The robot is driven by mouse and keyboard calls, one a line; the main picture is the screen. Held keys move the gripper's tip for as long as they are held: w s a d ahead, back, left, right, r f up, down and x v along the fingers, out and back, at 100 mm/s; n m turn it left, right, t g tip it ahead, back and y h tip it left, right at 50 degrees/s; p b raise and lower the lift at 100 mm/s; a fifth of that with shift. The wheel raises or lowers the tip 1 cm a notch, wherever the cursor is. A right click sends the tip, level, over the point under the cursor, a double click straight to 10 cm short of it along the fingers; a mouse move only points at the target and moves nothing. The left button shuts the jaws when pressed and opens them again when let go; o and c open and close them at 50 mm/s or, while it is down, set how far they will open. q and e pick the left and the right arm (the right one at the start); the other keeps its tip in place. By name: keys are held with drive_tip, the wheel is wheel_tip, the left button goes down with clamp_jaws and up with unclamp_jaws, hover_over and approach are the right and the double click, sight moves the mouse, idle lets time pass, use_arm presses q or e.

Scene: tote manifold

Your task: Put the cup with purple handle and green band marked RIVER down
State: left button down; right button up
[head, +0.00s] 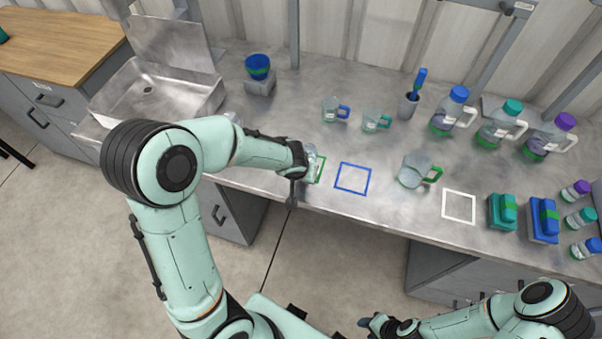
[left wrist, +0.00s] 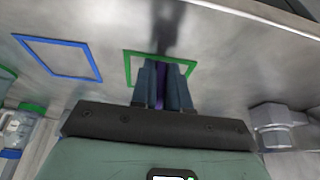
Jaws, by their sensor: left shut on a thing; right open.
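My left gripper (head: 299,172) is at the front edge of the steel counter, beside the green square outline (head: 320,170). In the left wrist view its fingers (left wrist: 163,70) are shut on the purple handle (left wrist: 161,72) of the cup. In the head view the clear cup (head: 311,158) shows partly beyond the gripper, at the green outline. Its green band and RIVER mark cannot be read, and I cannot tell whether its base touches the counter. My right gripper (head: 376,324) is open and low in front of the counter.
A blue square outline (head: 353,178) and a white one (head: 459,206) lie to the right. A green-handled jug (head: 415,172) stands between them. Blue-handled (head: 331,109) and teal-handled (head: 374,121) cups stand behind. The sink (head: 150,90) is at left; several bottles crowd the right.

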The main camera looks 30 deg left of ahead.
use_arm(q)
drive_tip(key=shift+s+f, duration=0.1)
drive_tip(key=shift+f, duration=0.1)
drive_tip(key=c, duration=1.1)
unclamp_jaws()
drive_tip(key=shift+s+r, duration=0.1)
use_arm(e)
drive_tip(key=shift+s+f, duration=0.1)
drive_tip(key=shift+s, duration=0.15)
use_arm(q)
drive_tip(key=shift+r, duration=0.35)
drive_tip(key=p+v, duration=0.1)
drive_tip(key=v, duration=1)
drive_tip(key=shift+r+p, duration=0.25)
drive_tip(key=shift+p, duration=0.1)
use_arm(e)
drive_tip(key=shift+w+r, duration=1.15)
